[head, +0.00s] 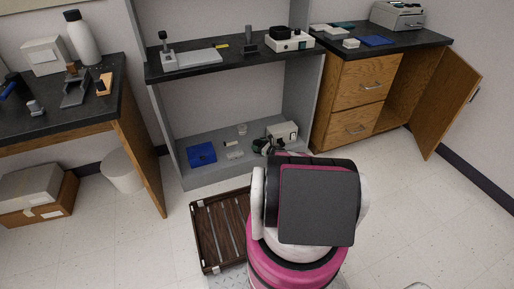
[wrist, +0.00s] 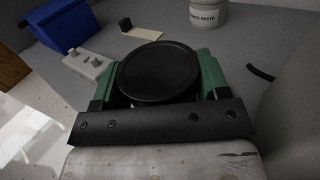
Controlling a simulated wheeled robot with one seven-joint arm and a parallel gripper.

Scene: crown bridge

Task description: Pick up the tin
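The tin is a round dark container with a flat black lid (wrist: 160,70), seen from above in the wrist view. My gripper (wrist: 162,82) has its two green fingers on either side of it, left and right. The lid reaches both fingers with no clear gap, but I cannot tell whether they press on it. The lower part of the tin is hidden behind the lid and the gripper's black bar. In the head view, my gripper (head: 266,147) is at the lower shelf, small and partly hidden by my arm; the tin cannot be made out there.
The lower grey shelf (head: 208,173) also holds a blue bin (head: 201,154), a white labelled jar (wrist: 208,12) behind the tin, small white pieces (wrist: 88,64) at left, and a white device (head: 283,131) close by. A grey upright panel stands at right.

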